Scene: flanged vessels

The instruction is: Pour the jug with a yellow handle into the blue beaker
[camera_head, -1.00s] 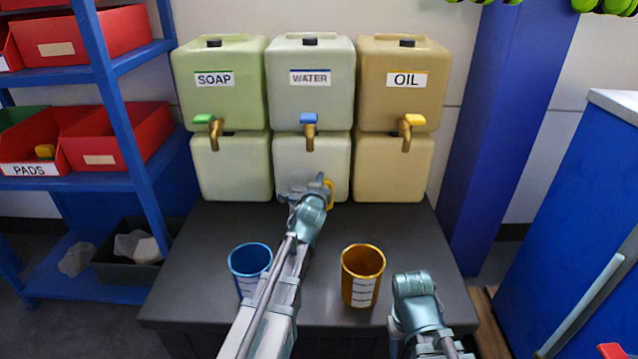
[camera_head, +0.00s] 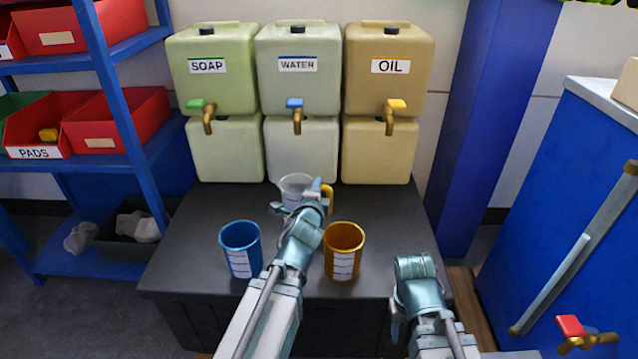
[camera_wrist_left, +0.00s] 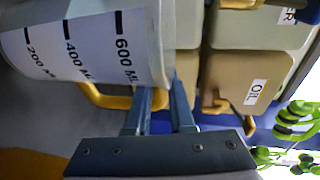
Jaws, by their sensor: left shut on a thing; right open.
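The clear jug (camera_head: 295,189) with a yellow handle (camera_head: 328,198) is in front of the water containers in the head view, partly hidden by my gripper. My left gripper (camera_head: 316,192) is shut on the jug at its handle side. In the left wrist view the jug (camera_wrist_left: 85,45) fills the upper left, its scale marks running sideways. I cannot tell if it touches the table. The blue beaker (camera_head: 240,252) stands upright on the dark table, nearer and left of the jug. My right gripper (camera_head: 396,318) is open and empty at the front right, its fingers mostly hidden.
An orange beaker (camera_head: 344,248) stands right of my left wrist. Soap, water and oil containers (camera_head: 390,70) with taps line the back. A blue shelf (camera_head: 145,165) with red bins is left, a blue cabinet (camera_head: 545,200) right.

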